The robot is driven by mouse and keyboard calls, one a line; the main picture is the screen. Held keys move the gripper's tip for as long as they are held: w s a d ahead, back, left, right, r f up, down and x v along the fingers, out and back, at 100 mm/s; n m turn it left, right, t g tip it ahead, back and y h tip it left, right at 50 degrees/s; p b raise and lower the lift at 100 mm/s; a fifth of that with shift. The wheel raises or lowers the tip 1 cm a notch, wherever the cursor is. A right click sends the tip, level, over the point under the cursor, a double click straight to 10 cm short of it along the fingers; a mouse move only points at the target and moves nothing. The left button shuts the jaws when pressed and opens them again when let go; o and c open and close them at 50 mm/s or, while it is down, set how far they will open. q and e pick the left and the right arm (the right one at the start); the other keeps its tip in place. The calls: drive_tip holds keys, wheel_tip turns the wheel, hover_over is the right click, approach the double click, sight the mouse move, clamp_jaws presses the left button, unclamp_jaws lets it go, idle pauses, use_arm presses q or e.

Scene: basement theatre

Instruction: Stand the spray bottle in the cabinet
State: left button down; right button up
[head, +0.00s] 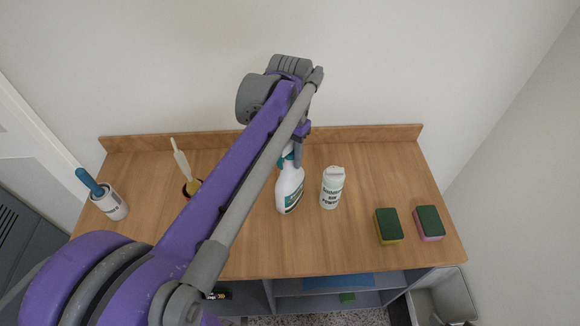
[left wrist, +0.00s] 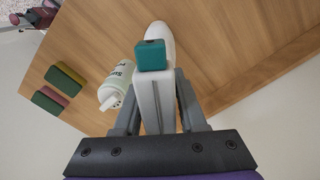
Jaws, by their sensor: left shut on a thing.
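The spray bottle (head: 289,190) is white with a teal trigger head and a green label. It is upright at the middle of the wooden cabinet top (head: 350,255); I cannot tell whether its base touches the wood. My left gripper (head: 297,152) is shut on the bottle near its head. In the left wrist view the bottle (left wrist: 158,45) shows between the two fingers (left wrist: 158,105). The cabinet's open grey shelves (head: 340,283) show below the front edge of the top, partly hidden by my arm. My right gripper is not in view.
A white powder bottle (head: 332,188) stands just right of the spray bottle. Two sponges (head: 388,226) (head: 429,223) lie at the right. A grey bin (head: 440,299) is on the floor at the right.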

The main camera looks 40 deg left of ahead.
use_arm(q)
wheel_tip(320, 180, up, 10)
drive_tip(key=shift+f, duration=0.1)
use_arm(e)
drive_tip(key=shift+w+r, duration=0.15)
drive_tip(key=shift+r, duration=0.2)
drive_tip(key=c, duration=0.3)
use_arm(q)
drive_tip(key=shift+s, duration=0.1)
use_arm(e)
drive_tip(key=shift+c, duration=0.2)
